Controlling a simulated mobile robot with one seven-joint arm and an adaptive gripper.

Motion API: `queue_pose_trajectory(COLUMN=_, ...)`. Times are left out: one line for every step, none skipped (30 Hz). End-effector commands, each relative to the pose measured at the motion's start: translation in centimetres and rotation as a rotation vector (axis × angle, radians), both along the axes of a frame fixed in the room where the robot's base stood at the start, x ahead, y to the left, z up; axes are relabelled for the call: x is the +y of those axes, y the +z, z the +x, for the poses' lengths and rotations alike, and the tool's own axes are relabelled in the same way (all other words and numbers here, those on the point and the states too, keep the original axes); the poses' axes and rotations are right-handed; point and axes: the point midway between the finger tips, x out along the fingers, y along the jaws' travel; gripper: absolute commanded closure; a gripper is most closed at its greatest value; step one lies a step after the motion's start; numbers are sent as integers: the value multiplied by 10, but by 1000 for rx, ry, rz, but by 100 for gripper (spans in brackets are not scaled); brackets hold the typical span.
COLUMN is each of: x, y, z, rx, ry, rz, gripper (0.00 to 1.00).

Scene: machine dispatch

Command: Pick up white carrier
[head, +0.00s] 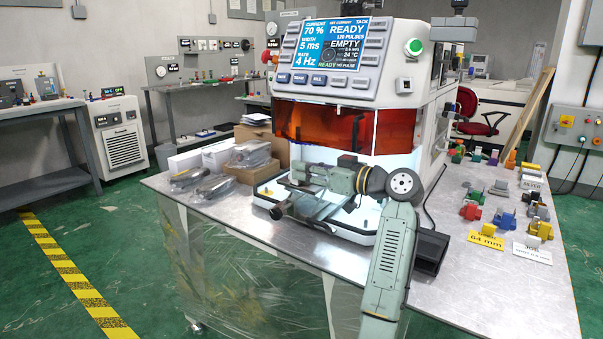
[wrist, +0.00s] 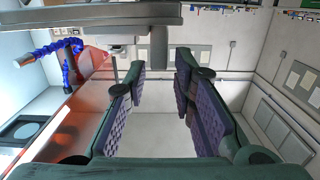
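Several small coloured carriers stand on the right part of the metal table in the head view. A pale, whitish-grey carrier (head: 500,187) is among them; it is too small to tell whether it is truly white. My gripper (head: 290,188) is at the front of the machine, far to the left of these carriers. In the wrist view my gripper (wrist: 160,80) is open, with its two padded fingers apart and nothing between them. No carrier shows clearly in the wrist view.
The machine (head: 345,90) with an orange shield (head: 340,128) stands mid-table; its screen reads READY and EMPTY. Bagged parts (head: 250,153) and cardboard boxes lie left of it. A black box (head: 430,250) lies right of my arm. Yellow (head: 486,239) and white (head: 532,254) labels lie near the carriers.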

Motion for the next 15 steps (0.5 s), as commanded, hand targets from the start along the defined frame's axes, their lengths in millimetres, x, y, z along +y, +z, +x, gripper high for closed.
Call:
queue_pose_trajectory(x=7, y=2, z=5, rx=3, ry=2, rz=0, gripper=76)
queue_pose_trajectory(x=10, y=1, z=9, rx=2, ry=1, rz=0, gripper=76)
queue_pose_trajectory(x=16, y=0, z=12, rx=2, ry=2, rz=-1, gripper=76)
queue_pose_trajectory(x=19, y=0, z=15, rx=2, ry=2, rz=-1, gripper=76)
queue_pose_trajectory(x=22, y=0, z=17, rx=1, ry=1, rz=0, gripper=76)
queue_pose_trajectory(x=25, y=-1, z=19, rx=1, ry=1, rz=0, gripper=76)
queue_pose_trajectory(x=26, y=-2, z=21, rx=1, ry=0, rz=0, gripper=76)
queue_pose_trajectory(x=27, y=-2, z=21, rx=1, ry=0, rz=-1, gripper=76)
queue_pose_trajectory(x=27, y=-2, z=21, rx=0, ry=-1, rz=0, gripper=76)
queue_pose_trajectory(x=27, y=-3, z=21, rx=0, ry=-1, rz=0, gripper=76)
queue_pose_trajectory(x=27, y=-3, z=21, rx=0, ry=-1, rz=0, gripper=76)
queue_pose_trajectory(x=27, y=-3, z=21, rx=-1, ry=-1, rz=-1, gripper=76)
queue_pose_trajectory(x=27, y=-3, z=21, rx=-1, ry=-1, rz=-1, gripper=76)
queue_pose_trajectory(x=27, y=-3, z=21, rx=-1, ry=-1, rz=-1, gripper=78)
queue_pose_trajectory(x=27, y=-3, z=21, rx=-1, ry=-1, rz=-1, gripper=80)
